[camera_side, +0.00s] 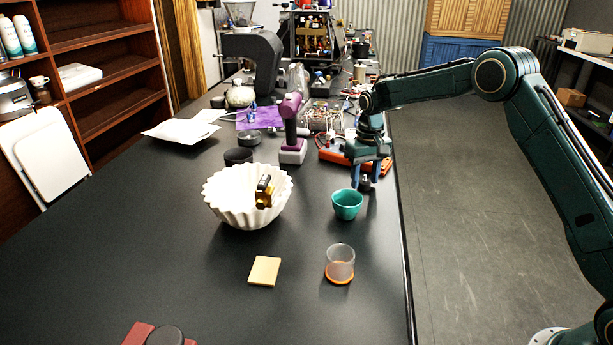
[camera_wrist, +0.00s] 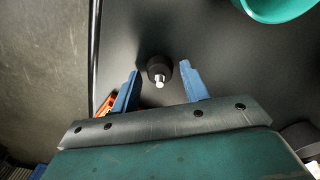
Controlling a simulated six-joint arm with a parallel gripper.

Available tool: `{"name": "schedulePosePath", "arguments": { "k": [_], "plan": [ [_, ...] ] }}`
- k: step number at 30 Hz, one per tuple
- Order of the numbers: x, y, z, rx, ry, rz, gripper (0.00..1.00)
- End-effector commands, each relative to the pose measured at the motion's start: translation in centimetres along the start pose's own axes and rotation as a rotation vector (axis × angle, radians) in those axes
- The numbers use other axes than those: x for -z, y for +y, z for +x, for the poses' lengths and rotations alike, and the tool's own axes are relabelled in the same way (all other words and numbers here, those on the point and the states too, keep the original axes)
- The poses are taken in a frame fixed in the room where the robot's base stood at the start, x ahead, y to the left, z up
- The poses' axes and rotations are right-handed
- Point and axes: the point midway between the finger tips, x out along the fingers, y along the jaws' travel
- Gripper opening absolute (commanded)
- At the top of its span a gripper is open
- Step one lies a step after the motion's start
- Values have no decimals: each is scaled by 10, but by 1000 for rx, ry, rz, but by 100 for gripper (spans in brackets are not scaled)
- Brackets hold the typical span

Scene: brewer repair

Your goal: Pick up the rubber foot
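The rubber foot (camera_wrist: 158,66) is a small black round piece with a pale metal stud. In the wrist view it shows between the tips of my two blue fingers, with a gap on each side. In the side view the rubber foot (camera_side: 365,185) shows as a dark bit on the black table, just under my fingertips. My gripper (camera_wrist: 159,76) is open, pointing down, and holds nothing. It also shows in the side view (camera_side: 366,177). I cannot tell exactly how far down the fingertips reach beside the foot.
A teal cup (camera_side: 347,205) stands close to my gripper, nearer the camera. An orange tool (camera_side: 338,156) lies just behind it. A white fluted bowl (camera_side: 232,203), a glass (camera_side: 340,264) and a yellow pad (camera_side: 264,271) are further off. The table's right edge is near.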

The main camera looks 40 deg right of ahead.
Motion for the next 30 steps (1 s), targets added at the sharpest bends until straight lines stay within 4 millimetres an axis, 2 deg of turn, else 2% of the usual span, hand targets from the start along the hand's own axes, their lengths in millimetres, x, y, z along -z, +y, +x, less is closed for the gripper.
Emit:
{"name": "schedulePosePath", "arguments": {
  "k": [1,5,6,20,26,30],
  "plan": [
    [0,0,0,0,0,0,35],
    [0,0,0,0,0,0,9],
    [0,0,0,0,0,0,6],
    [1,0,-5,0,2,0,6],
    [1,0,-21,0,4,0,6],
    [1,0,-41,0,5,0,6]
  ]
}}
